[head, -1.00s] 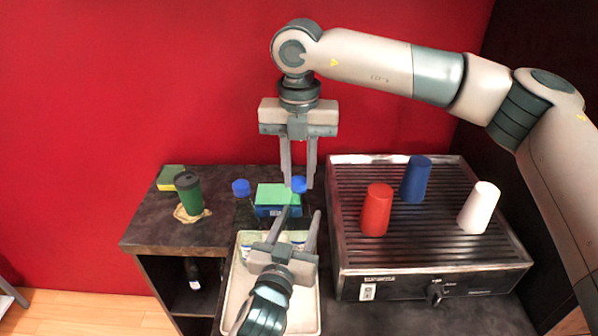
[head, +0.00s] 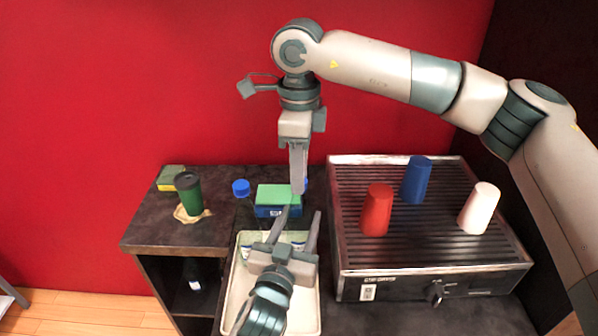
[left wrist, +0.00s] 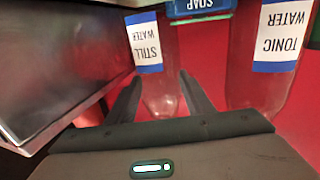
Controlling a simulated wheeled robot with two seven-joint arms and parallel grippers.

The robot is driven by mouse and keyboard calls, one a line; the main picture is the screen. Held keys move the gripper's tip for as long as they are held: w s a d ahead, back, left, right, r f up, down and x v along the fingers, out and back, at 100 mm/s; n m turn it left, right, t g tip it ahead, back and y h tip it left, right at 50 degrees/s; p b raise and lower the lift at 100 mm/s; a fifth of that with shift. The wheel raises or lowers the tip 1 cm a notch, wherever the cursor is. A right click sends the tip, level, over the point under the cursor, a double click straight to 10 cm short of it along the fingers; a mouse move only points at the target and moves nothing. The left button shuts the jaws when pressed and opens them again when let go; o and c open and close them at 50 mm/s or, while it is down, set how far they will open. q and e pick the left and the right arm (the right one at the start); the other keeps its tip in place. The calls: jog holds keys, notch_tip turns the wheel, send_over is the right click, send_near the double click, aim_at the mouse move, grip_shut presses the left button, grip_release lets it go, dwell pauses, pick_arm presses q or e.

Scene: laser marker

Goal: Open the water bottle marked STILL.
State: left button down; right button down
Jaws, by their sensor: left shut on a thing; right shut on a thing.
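The clear bottle marked STILL WATER (left wrist: 158,90) stands between the fingers of my left gripper (left wrist: 160,85) in the left wrist view. In the head view my left gripper (head: 301,213) reaches in from the bottom and is shut on this bottle's body. My right gripper (head: 298,190) points straight down from above and is shut on the bottle's blue cap (head: 305,185). Its fingers hide most of the cap. A second clear bottle, marked TONIC WATER (left wrist: 277,60), stands beside it; its blue cap (head: 241,188) shows left of my grippers in the head view.
A pale tray (head: 232,290) lies under my left gripper. A blue and green soap box (head: 278,200) stands behind. A green cup (head: 188,193) is at the left. A ribbed metal machine (head: 440,255) on the right carries red (head: 376,210), blue (head: 416,180) and white (head: 479,208) cups.

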jog(key=n, duration=1.1)
jog(key=shift+n, duration=0.4)
jog(key=n, duration=0.5)
jog(key=shift+r+n, duration=0.1)
jog(key=shift+n, duration=0.3)
jog(key=n, duration=0.6)
jog(key=shift+r, duration=0.2)
jog(key=shift+r, duration=0.75)
jog(key=shift+r, duration=0.25)
jog(key=shift+r, duration=1.9)
